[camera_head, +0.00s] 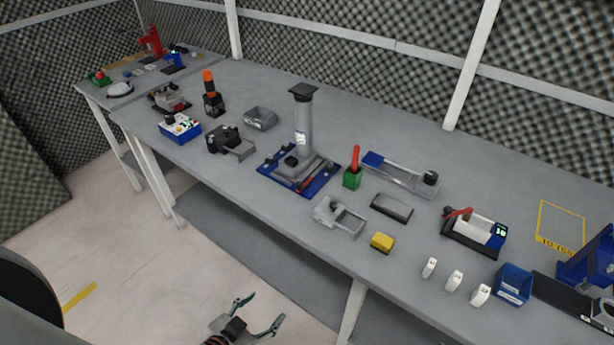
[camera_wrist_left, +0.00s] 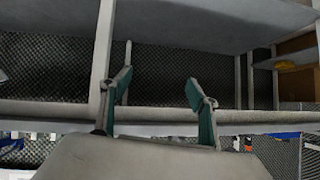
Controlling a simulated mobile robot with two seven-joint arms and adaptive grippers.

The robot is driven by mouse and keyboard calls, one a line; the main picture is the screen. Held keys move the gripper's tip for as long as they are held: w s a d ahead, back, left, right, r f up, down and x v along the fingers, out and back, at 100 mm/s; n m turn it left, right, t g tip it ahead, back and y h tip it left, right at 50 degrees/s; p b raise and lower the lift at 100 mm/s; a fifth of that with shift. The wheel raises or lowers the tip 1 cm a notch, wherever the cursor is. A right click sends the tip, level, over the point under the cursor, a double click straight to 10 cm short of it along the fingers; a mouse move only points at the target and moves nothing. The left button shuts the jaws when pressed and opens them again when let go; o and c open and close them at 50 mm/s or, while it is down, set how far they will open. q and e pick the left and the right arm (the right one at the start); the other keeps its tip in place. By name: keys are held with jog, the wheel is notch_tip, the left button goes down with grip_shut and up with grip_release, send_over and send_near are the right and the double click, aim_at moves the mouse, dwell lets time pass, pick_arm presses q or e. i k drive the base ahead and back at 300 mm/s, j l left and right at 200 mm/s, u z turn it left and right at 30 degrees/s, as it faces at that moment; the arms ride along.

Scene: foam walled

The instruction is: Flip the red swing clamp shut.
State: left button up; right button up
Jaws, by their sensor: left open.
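A small red part (camera_head: 459,213), lever-like, sits raised at the left end of a grey-and-white device with a dark end and green display on the long table's right half. A red handle (camera_head: 306,184) also lies low on the blue base plate (camera_head: 270,177) of a grey column stand. I cannot tell for certain which one is the swing clamp, or its exact position. My left gripper (camera_head: 261,312) is open and empty, low in front of the table and well apart from both. In the left wrist view its spread fingers (camera_wrist_left: 158,88) face the table's underside and legs. My right gripper is not in view.

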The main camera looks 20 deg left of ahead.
aim_at(298, 185)
jog(key=k+j, duration=0.15)
jog(key=j, duration=0.2)
jog(key=k+j+u, duration=0.15)
jog(key=j, duration=0.15)
jog(key=k+j, duration=0.15)
jog(key=j, duration=0.2)
jog(key=k+j+u, duration=0.15)
jog(key=j, duration=0.2)
jog(key=k+j, duration=0.15)
jog(key=j, duration=0.2)
jog(key=k+j+u, duration=0.15)
jog(key=j, duration=0.25)
